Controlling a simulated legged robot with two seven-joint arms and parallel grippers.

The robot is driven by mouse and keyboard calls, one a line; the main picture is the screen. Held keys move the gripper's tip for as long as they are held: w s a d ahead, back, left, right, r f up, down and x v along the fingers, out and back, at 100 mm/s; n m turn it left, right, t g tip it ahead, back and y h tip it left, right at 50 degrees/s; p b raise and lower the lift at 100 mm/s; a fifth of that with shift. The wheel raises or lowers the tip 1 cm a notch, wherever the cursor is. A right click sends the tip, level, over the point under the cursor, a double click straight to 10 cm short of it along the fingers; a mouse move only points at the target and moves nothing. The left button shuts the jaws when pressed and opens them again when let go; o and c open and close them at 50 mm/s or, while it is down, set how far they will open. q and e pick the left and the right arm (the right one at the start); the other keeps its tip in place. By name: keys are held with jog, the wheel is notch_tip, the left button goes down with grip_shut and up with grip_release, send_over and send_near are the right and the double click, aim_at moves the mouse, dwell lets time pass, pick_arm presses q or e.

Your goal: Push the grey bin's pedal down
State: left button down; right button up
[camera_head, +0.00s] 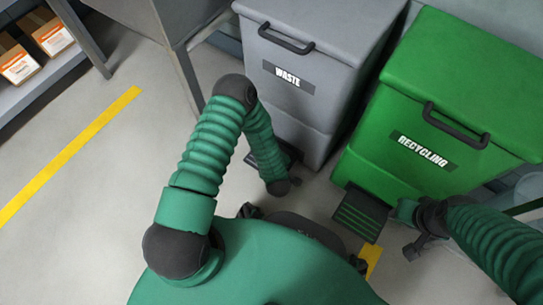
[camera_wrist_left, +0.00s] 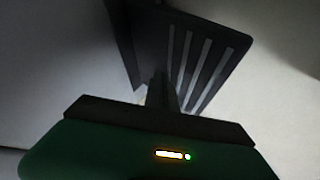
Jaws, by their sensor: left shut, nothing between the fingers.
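The grey bin (camera_head: 290,110), labelled WASTE, stands at the top middle of the head view with its lid closed. Its dark pedal (camera_head: 291,153) at the bin's foot is mostly hidden behind my left forearm. In the left wrist view the ribbed pedal (camera_wrist_left: 205,60) fills the upper middle. My left gripper (camera_wrist_left: 161,88) is shut and empty, its fingertips in front of the pedal's near part; I cannot tell whether they touch. My right gripper (camera_head: 413,248) is low at the right, near the green bin's foot; its jaws are too small to read.
The green RECYCLING bin (camera_head: 455,85) stands right of the grey one, its own pedal (camera_head: 361,213) sticking out in front. A metal table (camera_head: 190,20) is left of the grey bin. A shelf with boxes (camera_head: 50,38) is at the far left. Open floor lies left.

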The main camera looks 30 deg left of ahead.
pick_arm(q)
jog(key=shift+f+b, duration=0.3)
jog(key=shift+f, duration=0.5)
dwell(0.4)
jog(key=shift+r+p, duration=1.7)
jog(key=shift+p, duration=0.3)
jog(key=shift+r, duration=0.1)
notch_tip(320, 180, up, 5)
jog(key=p, duration=0.5)
